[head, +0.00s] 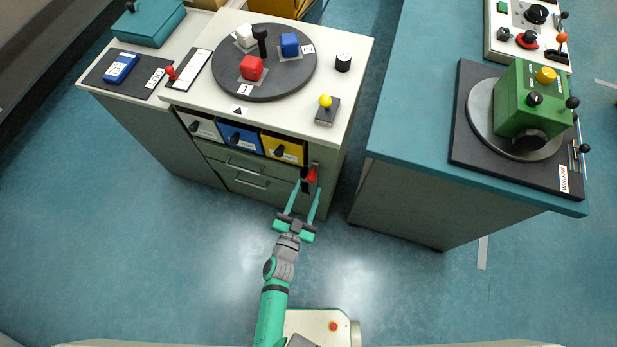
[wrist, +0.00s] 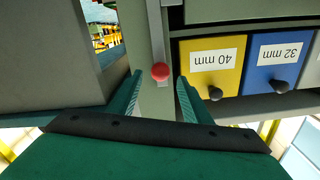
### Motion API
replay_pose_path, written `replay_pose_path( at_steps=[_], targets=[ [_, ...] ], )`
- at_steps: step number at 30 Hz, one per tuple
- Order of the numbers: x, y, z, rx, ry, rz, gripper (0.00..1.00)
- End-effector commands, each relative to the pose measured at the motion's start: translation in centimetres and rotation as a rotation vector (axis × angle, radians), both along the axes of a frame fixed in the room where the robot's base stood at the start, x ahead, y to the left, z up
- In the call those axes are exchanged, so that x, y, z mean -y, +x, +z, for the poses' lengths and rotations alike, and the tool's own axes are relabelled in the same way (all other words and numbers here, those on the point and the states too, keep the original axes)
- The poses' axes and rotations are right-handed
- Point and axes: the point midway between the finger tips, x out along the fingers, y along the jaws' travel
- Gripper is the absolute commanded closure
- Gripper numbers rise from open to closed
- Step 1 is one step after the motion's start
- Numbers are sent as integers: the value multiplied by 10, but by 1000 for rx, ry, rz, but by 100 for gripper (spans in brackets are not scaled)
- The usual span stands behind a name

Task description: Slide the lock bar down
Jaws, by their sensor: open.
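The lock bar (head: 311,174) is a red piece on the right end of the cabinet's front, beside the yellow drawer. My gripper (head: 306,196) is open in front of the cabinet. In the wrist view its two fingers (wrist: 160,88) stand on either side of the knob, with gaps on both sides. I cannot tell how deep the fingertips reach around it.
The yellow drawer (wrist: 215,67) and blue drawer (wrist: 272,62), with black knobs, are close beside one finger. A turntable (head: 265,90) with coloured blocks stands on the cabinet. A teal-topped bench (head: 400,110) stands to the right across a narrow gap. The floor in front is clear.

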Motion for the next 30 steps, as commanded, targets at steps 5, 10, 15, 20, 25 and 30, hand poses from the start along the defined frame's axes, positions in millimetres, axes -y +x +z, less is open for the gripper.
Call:
replay_pose_path(
  at_steps=[5, 10, 15, 20, 25, 30],
  targets=[
    [9, 28, 1, 1, -1, 0, 56],
    [13, 44, 0, -1, -1, 1, 56],
    [15, 50, 0, -2, -1, 2, 56],
    [15, 50, 0, -2, -1, 2, 56],
    [15, 50, 0, -2, -1, 2, 80],
    [15, 50, 0, -1, 0, 2, 100]
  ],
)
